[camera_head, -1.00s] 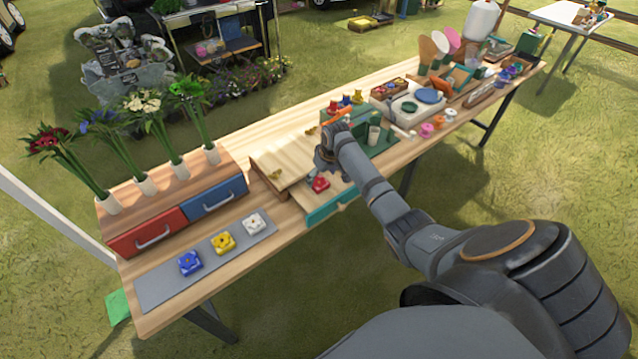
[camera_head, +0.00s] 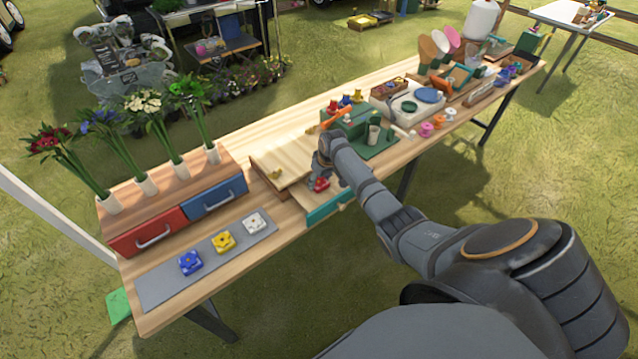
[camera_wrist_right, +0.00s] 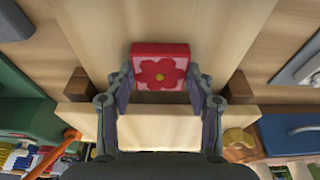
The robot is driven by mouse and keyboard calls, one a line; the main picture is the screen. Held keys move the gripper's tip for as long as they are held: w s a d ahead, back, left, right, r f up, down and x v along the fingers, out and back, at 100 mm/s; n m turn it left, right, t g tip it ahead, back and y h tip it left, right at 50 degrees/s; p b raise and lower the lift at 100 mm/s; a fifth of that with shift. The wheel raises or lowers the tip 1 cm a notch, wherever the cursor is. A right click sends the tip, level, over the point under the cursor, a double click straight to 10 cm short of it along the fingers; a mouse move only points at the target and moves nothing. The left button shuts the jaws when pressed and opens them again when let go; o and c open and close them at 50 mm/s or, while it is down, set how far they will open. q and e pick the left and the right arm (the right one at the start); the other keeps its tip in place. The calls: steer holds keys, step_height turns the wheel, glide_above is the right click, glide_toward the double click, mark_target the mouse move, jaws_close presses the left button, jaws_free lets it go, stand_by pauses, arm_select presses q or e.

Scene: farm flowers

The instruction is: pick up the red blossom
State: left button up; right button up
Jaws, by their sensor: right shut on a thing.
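The red blossom (camera_head: 321,185) is a red block with a flower on its top, at the front of the table's middle. It also shows in the right wrist view (camera_wrist_right: 160,68), between the two fingers. My right gripper (camera_head: 322,178) is down at the blossom and shut on it; in the right wrist view the fingers (camera_wrist_right: 159,76) sit at its left and right sides. The gripper hides part of the blossom in the head view. The blossom appears to be at the light wooden surface; I cannot tell whether it touches it. My left gripper is not in view.
A grey mat (camera_head: 153,287) at the left holds blue (camera_head: 190,262), yellow (camera_head: 223,242) and white (camera_head: 254,221) blossom blocks. Red (camera_head: 148,232) and blue (camera_head: 214,196) drawers stand behind. A slanted wooden board (camera_head: 283,158) and green stand (camera_head: 378,139) are close to my gripper.

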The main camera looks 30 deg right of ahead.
steer(key=shift+r, duration=0.1)
steer(key=shift+r, duration=0.4)
steer(key=s+a+r+b, duration=0.3)
steer(key=s+a+r, duration=0.4)
steer(key=s+r, duration=0.5)
steer(key=shift+a, duration=0.2)
